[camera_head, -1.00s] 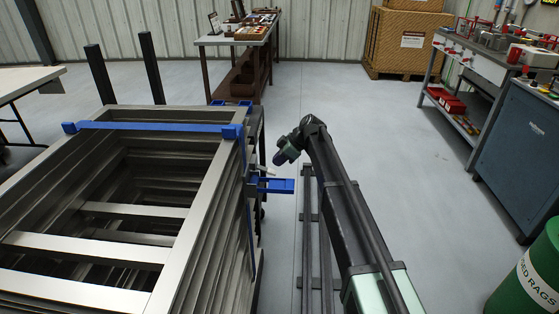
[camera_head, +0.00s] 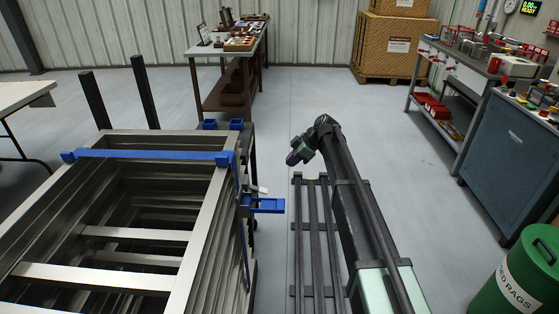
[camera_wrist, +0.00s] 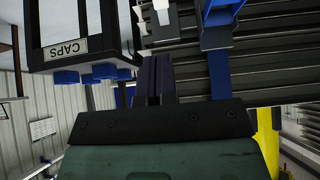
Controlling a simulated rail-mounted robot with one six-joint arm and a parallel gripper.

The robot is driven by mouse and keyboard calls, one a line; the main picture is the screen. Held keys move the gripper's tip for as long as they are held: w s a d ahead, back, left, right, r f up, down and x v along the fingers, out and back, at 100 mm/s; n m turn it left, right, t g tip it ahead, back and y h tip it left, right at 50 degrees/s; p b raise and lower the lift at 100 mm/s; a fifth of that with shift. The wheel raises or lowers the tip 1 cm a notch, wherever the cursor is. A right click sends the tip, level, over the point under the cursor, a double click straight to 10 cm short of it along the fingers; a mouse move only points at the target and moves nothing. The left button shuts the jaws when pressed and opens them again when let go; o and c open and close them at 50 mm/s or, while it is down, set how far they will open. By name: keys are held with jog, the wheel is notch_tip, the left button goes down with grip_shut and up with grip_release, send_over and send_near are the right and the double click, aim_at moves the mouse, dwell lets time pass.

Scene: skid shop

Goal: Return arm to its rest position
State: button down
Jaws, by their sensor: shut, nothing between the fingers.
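My gripper (camera_head: 293,158) is at the end of my dark arm, above the rail area and right of the frame stack. Its dark fingers (camera_wrist: 153,80) are together and empty in the wrist view. My arm runs from the lower right of the head view, raised and bent at its far joint, with the gripper hanging to the left. A blue bracket (camera_head: 266,205) on the side of the stack lies just below and left of the gripper in the picture; I see a gap between them.
The stack of metal frames (camera_head: 195,262) with a blue strap bar (camera_head: 150,154) fills the left. A bin labelled CAPS (camera_wrist: 78,48) is near in the wrist view. A blue cabinet (camera_head: 510,160) and green rag drum (camera_head: 520,280) stand right. Floor between is clear.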

jog(key=shift+d+r, duration=0.5)
jog(key=shift+d, duration=0.2)
jog(key=s+d+f+m+h, duration=0.15)
jog(key=s+d+m, duration=0.4)
jog(key=s, duration=0.65)
jog(key=s+d+f+m+h, duration=0.1)
jog(key=s+d+m+h, duration=0.25)
jog(key=s+m, duration=0.6)
jog(key=s+d+f+m+h, duration=0.1)
jog(key=s+d+m+h, duration=0.35)
jog(key=s, duration=1.05)
notch_tip(320, 180, up, 13)
jog(key=s+d+n+y+p, duration=0.1)
jog(key=y+p, duration=0.1)
jog(key=p, duration=1.1)
jog(key=shift+d+p, duration=0.35)
jog(key=shift+d, duration=0.05)
